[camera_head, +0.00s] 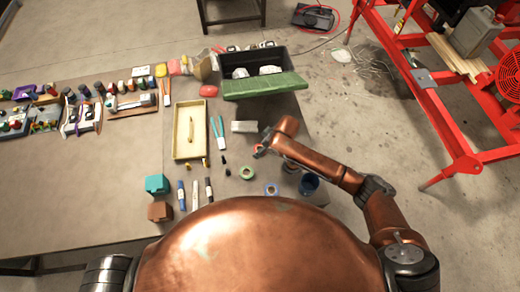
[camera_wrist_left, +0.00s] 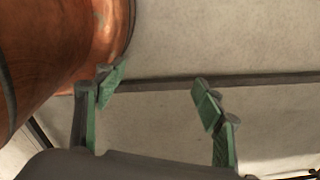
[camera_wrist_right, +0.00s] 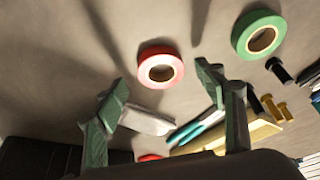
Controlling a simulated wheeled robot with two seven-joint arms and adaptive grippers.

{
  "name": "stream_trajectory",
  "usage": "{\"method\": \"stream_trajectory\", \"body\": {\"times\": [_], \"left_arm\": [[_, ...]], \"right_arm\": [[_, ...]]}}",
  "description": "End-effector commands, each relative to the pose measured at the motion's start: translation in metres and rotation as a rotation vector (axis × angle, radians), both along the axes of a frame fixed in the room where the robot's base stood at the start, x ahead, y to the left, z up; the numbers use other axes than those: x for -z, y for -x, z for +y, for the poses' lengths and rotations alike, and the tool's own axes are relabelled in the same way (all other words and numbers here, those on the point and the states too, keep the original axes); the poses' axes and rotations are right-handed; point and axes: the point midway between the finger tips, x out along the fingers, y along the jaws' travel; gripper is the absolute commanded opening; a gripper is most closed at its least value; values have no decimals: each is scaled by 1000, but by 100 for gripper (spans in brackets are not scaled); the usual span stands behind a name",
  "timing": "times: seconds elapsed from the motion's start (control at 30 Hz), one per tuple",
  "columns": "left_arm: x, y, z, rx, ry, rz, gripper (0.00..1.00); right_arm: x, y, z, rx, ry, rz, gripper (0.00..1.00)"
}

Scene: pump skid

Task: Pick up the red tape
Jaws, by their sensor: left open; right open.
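The red tape (camera_wrist_right: 160,68) is a roll with a pale core. It lies flat on the table in the right wrist view, just beyond and between the fingertips of my right gripper (camera_wrist_right: 162,86). That gripper is open, empty and apart from the roll. In the head view my right gripper (camera_head: 262,149) hangs over the table's right part and mostly hides the roll. My left gripper (camera_wrist_left: 158,92) is open and empty in the left wrist view, above bare floor; it is not visible in the head view.
Green tape (camera_wrist_right: 258,35) lies right of the red roll. Blue tape (camera_head: 271,188) and a dark blue cup (camera_head: 309,184) are near the table's front right.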

Motion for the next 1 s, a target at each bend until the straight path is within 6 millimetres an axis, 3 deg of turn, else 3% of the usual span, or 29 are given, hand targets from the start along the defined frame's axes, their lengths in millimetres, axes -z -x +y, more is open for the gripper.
{"method": "stream_trajectory", "body": {"times": [0.13,0.4,1.0], "left_arm": [[0,-10,0,2,0,-13,63],[-1,-33,-1,7,2,-41,63],[0,-16,1,4,-1,-20,63]], "right_arm": [[15,-3,6,0,0,1,64],[18,-4,8,-3,-1,-1,64],[18,-4,8,-2,0,0,24]]}}
